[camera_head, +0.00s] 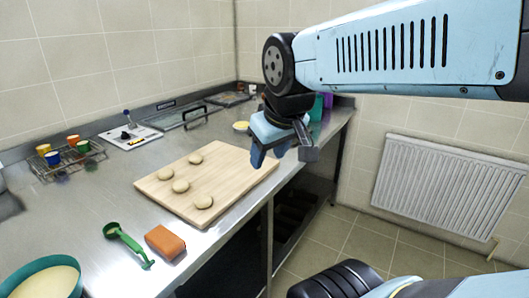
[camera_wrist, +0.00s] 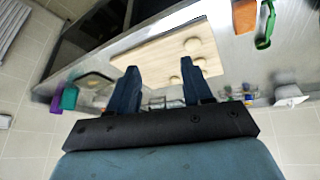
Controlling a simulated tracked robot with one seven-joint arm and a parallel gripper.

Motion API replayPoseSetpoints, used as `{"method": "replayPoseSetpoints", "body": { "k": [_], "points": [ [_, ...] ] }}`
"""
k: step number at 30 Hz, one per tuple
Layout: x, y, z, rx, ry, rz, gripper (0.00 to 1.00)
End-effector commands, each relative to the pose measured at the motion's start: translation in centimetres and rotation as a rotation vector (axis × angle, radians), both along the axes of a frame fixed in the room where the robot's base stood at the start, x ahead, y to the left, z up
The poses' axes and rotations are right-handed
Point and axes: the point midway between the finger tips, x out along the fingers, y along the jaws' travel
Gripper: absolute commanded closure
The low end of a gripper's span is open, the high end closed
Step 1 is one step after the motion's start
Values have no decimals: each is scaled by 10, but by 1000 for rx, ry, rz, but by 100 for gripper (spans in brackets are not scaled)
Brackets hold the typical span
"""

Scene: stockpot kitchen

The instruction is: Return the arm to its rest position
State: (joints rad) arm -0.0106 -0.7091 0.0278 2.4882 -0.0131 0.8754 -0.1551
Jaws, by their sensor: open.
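My arm reaches in from the upper right of the head view. My gripper (camera_head: 272,160) hangs at its end, over the right edge of the wooden board and the counter's front edge. In the wrist view my gripper (camera_wrist: 164,82) shows two dark blue fingers spread apart, with nothing between them but the board and counter in the background. My gripper is open and empty, and it appears to be above the board, not touching it.
A wooden board (camera_head: 181,177) with several dough pieces lies on the steel counter (camera_head: 100,202). A green scoop (camera_head: 128,243), an orange block (camera_head: 165,242) and a teal bowl (camera_head: 77,265) stand near the front. A rack of cups (camera_head: 68,154) is at left. A radiator (camera_head: 447,185) hangs right; floor there is free.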

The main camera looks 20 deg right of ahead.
Motion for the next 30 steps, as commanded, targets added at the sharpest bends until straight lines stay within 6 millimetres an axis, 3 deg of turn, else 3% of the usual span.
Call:
{"method": "replayPoseSetpoints", "body": {
  "k": [7,30],
  "points": [
    [-14,-9,1,103,-5,-171,50],
    [-14,-9,1,105,-5,-173,50]
  ]
}}
